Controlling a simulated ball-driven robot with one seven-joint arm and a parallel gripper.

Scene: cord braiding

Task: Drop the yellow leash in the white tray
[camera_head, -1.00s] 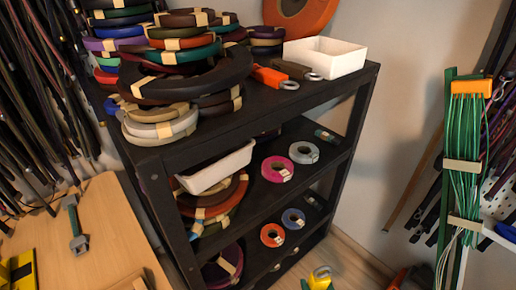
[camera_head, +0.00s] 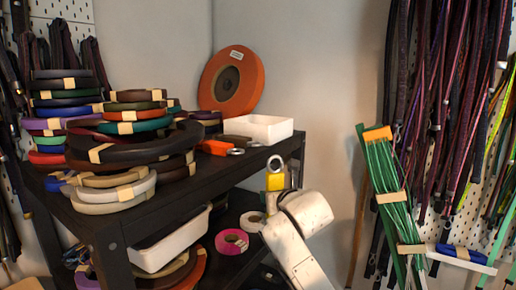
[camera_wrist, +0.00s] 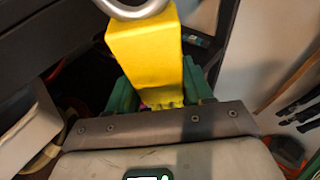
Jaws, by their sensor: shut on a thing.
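The yellow leash (camera_head: 275,182) is a folded yellow strap with a metal ring at its top. My gripper (camera_wrist: 158,92) is shut on it, with green fingers on both sides of the strap in the wrist view, where the leash (camera_wrist: 145,55) stands up from the jaws. In the head view my gripper is at the right end of the black shelf unit. A white open box-like tray (camera_head: 262,140) sits on the top shelf, up and slightly left of the leash. Another white tray (camera_head: 165,252) sits on the shelf below. The leash is apart from both.
The black shelf (camera_head: 190,170) also holds stacked coiled leashes (camera_head: 125,140), an orange leash (camera_head: 215,148) and a brown one beside the upper tray. An orange disc (camera_head: 214,88) leans at the back. Green cords (camera_head: 385,185) hang at right.

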